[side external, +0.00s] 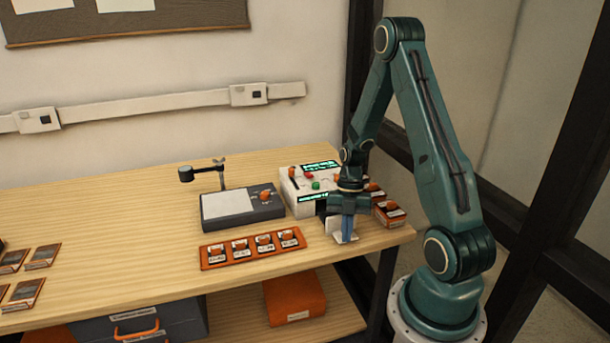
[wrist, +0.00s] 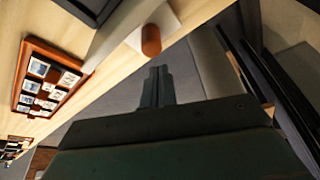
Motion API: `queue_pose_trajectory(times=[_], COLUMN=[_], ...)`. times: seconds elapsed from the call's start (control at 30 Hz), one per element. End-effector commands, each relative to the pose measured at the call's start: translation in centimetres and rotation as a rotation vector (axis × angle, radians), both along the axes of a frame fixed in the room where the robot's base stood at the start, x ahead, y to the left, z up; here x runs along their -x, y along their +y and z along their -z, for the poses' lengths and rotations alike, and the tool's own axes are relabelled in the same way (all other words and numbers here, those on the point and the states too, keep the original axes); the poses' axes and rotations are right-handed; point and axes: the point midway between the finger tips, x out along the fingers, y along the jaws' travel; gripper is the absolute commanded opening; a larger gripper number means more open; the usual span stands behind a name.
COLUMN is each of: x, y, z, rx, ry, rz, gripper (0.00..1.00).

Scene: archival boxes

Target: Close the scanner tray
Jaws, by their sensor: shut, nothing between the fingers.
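The scanner (side external: 308,193) is a white box with green displays and coloured buttons, towards the right end of the table. Its white tray (side external: 334,236) stands out from the dark front towards the table's front edge, partly hidden by my gripper. In the wrist view the white tray (wrist: 170,20) shows near the top, with an orange knob (wrist: 151,40) at its outer end. My gripper (side external: 347,238) points down at the tray's outer end. In the wrist view the fingers (wrist: 157,72) are together and empty, just below the knob; a narrow gap shows between them.
An orange holder (side external: 253,248) with several slides lies left of the tray, near the front edge. A grey copy stand (side external: 241,208) with a lamp arm stands behind it. Small orange-labelled boxes (side external: 390,214) sit right of the scanner. Bare table (side external: 120,230) lies to the left.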

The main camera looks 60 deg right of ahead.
Motion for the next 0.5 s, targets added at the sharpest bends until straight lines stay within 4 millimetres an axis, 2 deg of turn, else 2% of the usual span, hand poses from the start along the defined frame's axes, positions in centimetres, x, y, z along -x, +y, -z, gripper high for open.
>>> queue_pose_trajectory(times=[0.2,0.5], x=[-0.4,-0.5], y=[-1.3,-1.5], z=[0.0,0.0], rx=[0.0,-0.001], ry=[0.0,0.001], rz=[0.001,0.001], gripper=[0.0,0.0])
